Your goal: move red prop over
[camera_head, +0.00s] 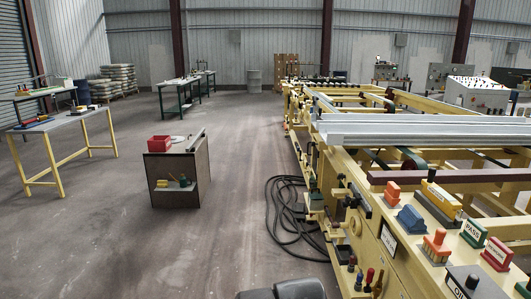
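Several red things show, and I cannot tell which one is the red prop. A red open box (159,143) sits on top of a small dark cabinet (188,157) left of the middle. On the near right ledge of the yellow machine stands a red block labelled REWORK (497,254), next to a green block labelled PASS (473,233). An orange-red block (392,193) and an orange brush-like piece (436,245) stand on the same ledge.
The long yellow machine frame (395,250) fills the right side. A blue block (411,218) stands on its ledge. Black cables (285,215) lie on the floor beside it. A yellow-legged table (62,123) stands at left. The floor between cabinet and machine is mostly clear.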

